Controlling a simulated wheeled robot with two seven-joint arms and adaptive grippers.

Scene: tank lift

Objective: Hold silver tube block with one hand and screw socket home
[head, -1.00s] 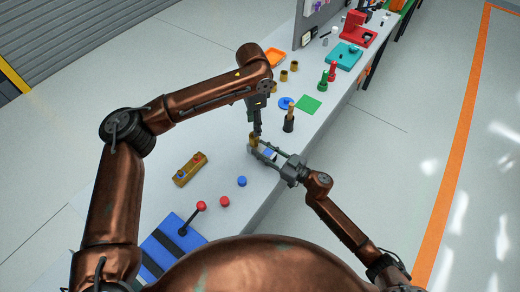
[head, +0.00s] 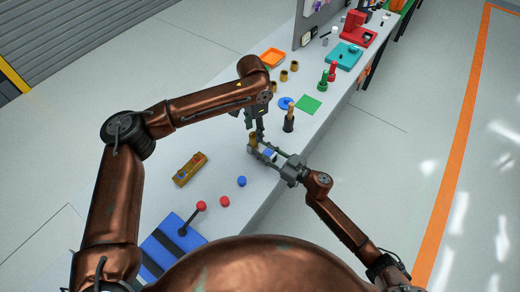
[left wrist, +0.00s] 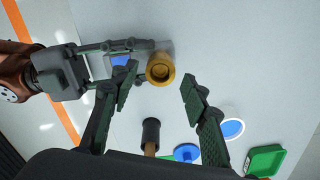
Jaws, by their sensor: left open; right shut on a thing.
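The brass socket (head: 253,141) stands upright at the tips of my right gripper; the left wrist view shows its round open top (left wrist: 160,68). My right gripper (head: 262,150) reaches in from the right and is shut at the socket's base. The silver tube block is mostly hidden there; I cannot make out its outline or how far the socket sits in it. A blue and white patch (left wrist: 121,62) shows between the right fingers. My left gripper (left wrist: 160,92) is open, pointing down, with its fingers apart on either side of the socket and not touching it.
A black holder (head: 289,124) with a brass piece stands just behind. A blue disc (head: 285,102), green square (head: 309,104) and several brass cups lie farther back. A brass box (head: 190,168) is to the left; red and blue knobs lie in front. The table's right edge is close.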

